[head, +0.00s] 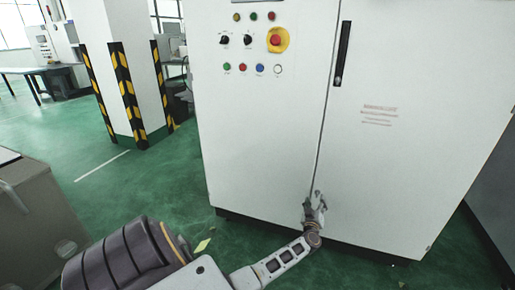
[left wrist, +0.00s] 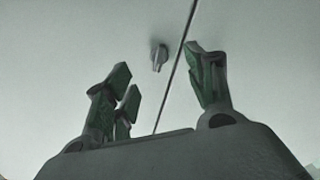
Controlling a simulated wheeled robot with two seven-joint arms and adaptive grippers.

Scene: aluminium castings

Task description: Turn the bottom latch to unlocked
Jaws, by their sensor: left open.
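The bottom latch (left wrist: 159,58) is a small grey metal knob on the white cabinet door, just left of the door seam in the left wrist view. In the head view it is hidden behind my gripper. My left gripper (head: 316,201) is at the low part of the cabinet front, by the seam. In the left wrist view its green-padded fingers (left wrist: 160,78) are spread wide, with the latch between and beyond them. The fingers appear empty. My right gripper is not in view.
The white cabinet (head: 400,170) has a long black handle (head: 343,52) on its right door. Buttons and a red emergency stop (head: 276,40) sit on the left door. A striped pillar (head: 125,70) stands at left. Green floor (head: 150,190) is open between them.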

